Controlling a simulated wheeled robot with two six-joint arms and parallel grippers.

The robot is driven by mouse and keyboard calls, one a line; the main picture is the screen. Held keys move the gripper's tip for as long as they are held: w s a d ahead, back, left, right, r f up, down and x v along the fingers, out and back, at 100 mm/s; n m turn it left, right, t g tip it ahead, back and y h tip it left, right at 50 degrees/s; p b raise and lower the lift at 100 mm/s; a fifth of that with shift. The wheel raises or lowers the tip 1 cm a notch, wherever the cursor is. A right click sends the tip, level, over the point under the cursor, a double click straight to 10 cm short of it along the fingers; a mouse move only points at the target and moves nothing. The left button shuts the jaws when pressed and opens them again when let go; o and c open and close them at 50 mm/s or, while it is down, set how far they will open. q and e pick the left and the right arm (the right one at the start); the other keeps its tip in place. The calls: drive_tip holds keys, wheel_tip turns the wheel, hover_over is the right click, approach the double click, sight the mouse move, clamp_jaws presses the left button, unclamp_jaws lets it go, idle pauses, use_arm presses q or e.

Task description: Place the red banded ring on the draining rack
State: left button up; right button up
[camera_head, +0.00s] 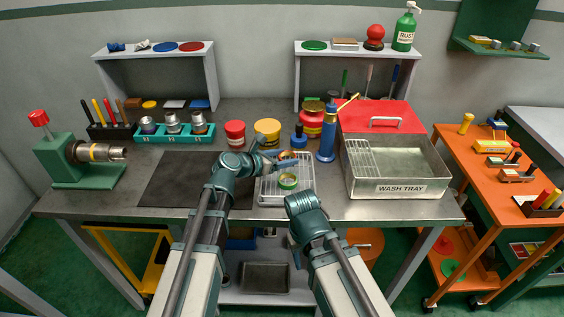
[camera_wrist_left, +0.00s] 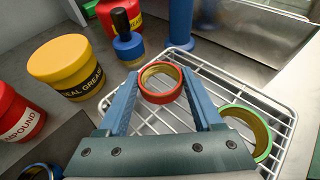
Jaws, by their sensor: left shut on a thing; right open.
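The red banded ring (camera_wrist_left: 160,82) has a red outer side and a yellowish inner face. My left gripper (camera_wrist_left: 162,86) is shut on it, with the ring between its blue fingertips. In the head view the left gripper (camera_head: 284,158) is over the far part of the white wire draining rack (camera_head: 268,198). The rack's wires show beneath the ring in the wrist view (camera_wrist_left: 148,122); I cannot tell whether the ring touches them. A green banded ring (camera_head: 288,181) sits on the rack nearer the front. My right gripper (camera_head: 293,243) is low by the table's front edge, mostly hidden by its wrist, open.
The metal wash tray (camera_head: 398,188) is right of the rack.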

use_arm(q)
drive_tip(key=shift+r, duration=0.1)
drive_tip(key=o, duration=1.5)
drive_tip(key=p+v, duration=0.4)
drive_tip(key=v, duration=0.8)
drive_tip(key=shift+s+p, duration=0.1)
drive_tip(key=shift+p, duration=0.25)
